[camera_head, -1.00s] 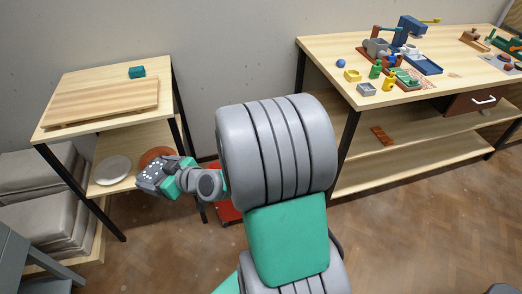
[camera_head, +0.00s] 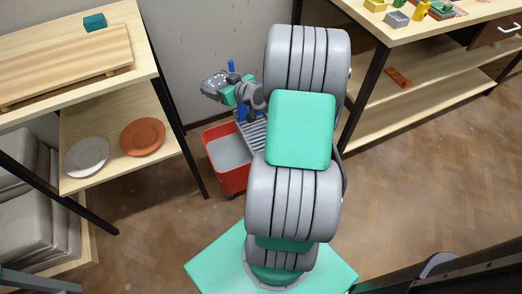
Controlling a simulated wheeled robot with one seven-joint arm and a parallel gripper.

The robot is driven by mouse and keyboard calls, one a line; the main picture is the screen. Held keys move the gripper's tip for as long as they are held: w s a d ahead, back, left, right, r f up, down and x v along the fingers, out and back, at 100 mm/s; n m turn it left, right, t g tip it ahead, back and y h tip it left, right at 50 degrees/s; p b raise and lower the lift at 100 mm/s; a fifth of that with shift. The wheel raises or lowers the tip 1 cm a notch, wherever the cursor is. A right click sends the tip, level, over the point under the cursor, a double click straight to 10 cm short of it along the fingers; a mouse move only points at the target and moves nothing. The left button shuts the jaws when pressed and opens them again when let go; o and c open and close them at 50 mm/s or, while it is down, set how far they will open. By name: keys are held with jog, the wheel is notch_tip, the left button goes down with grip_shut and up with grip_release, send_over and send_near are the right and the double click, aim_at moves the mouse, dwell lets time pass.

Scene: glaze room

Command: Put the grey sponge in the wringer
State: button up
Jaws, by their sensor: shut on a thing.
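My gripper (camera_head: 207,88) is at the end of my arm, above the red mop bucket (camera_head: 232,180) on the floor. It is shut on the grey sponge, which is small here and hard to tell from the grey jaws. The wringer (camera_head: 253,136), a grey slatted part with blue parts, sits on the right side of the bucket. My arm hides some of it. The gripper is apart from the wringer, higher in the picture and to its left. The bucket's left part shows a pale grey surface inside.
A wooden table at left bears a board (camera_head: 70,62) and a teal block (camera_head: 94,22). Its lower shelf holds a white plate (camera_head: 87,157) and a terracotta plate (camera_head: 143,137). A workbench (camera_head: 455,27) with small items stands at right. Open floor lies right of my base.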

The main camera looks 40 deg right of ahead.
jog(key=s+d+f+m+h+b, duration=0.1)
jog(key=s+d+f+h+b, duration=0.15)
jog(key=d+f+b, duration=0.5)
jog(key=s+d+f+m+h+b, duration=0.15)
jog(key=s+d+f+b, duration=0.25)
jog(key=d+f, duration=0.65)
jog(key=s+d+f+m+h+b, duration=0.1)
jog(key=s+d+f+b, duration=0.4)
jog(key=d+f, duration=0.45)
jog(key=shift+g, duration=0.4)
jog(key=w+a+f+b, duration=0.1)
jog(key=w+a+f, duration=0.1)
jog(key=a, duration=0.1)
jog(key=w+a+f+b, duration=0.2)
jog(key=a+f, duration=0.1)
jog(key=a, duration=0.1)
jog(key=w+a+f+b, duration=0.2)
jog(key=w+a, duration=0.1)
jog(key=a, duration=0.1)
jog(key=shift+f, duration=0.25)
jog(key=shift+w+a+f, duration=0.15)
jog(key=shift+a+f, duration=0.1)
jog(key=shift+w+a+f+b, duration=0.15)
jog(key=shift+f+b, duration=0.45)
jog(key=shift+f, duration=0.35)
jog(key=shift+w+a+f+b, duration=0.15)
jog(key=shift+f+b, duration=0.45)
jog(key=shift+f, duration=0.3)
jog(key=shift+s, duration=0.1)
